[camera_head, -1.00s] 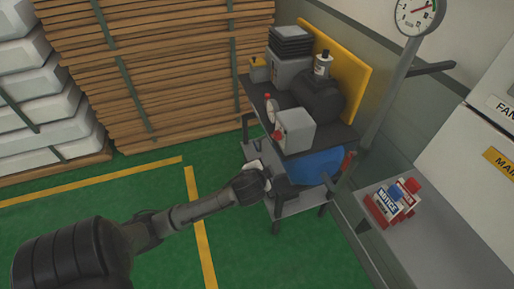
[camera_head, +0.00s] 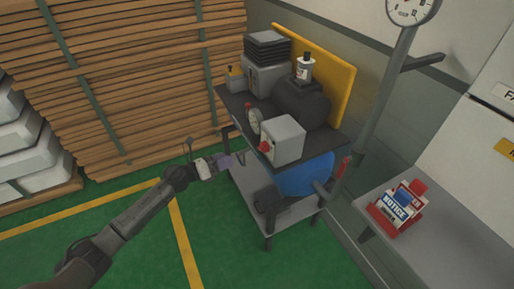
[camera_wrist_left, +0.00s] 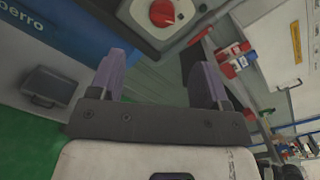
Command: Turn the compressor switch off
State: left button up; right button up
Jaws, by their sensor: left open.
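The compressor (camera_head: 303,98) stands on a dark cart, with a grey switch box (camera_head: 284,141) at the shelf's front. A round red switch (camera_head: 265,147) is on the box's left face. In the left wrist view the red switch (camera_wrist_left: 163,12) shows at the top, beyond the fingers. My left gripper (camera_head: 224,161) is just left of the box in the head view, apart from it. In the left wrist view the left gripper (camera_wrist_left: 165,82) has its two purple fingers spread with nothing between them. The switch's exact setting cannot be told. My right gripper is not in view.
A blue tank (camera_head: 305,176) is under the cart's top shelf (camera_head: 236,105). A pressure gauge (camera_head: 254,121) sits beside the switch box. A grey bench (camera_head: 445,228) at the right holds red and white notice items (camera_head: 400,207). Stacked wood (camera_head: 130,80) stands behind; green floor is open at front.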

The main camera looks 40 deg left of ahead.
aim_at(259, 148)
pick_arm(q)
jog(key=shift+m, duration=0.5)
jog(key=x, duration=0.7)
jog(key=b+x, duration=0.1)
jog(key=x, duration=0.5)
jog(key=shift+w+d, duration=0.3)
jog(key=shift+d, duration=0.1)
jog(key=shift+c, duration=0.4)
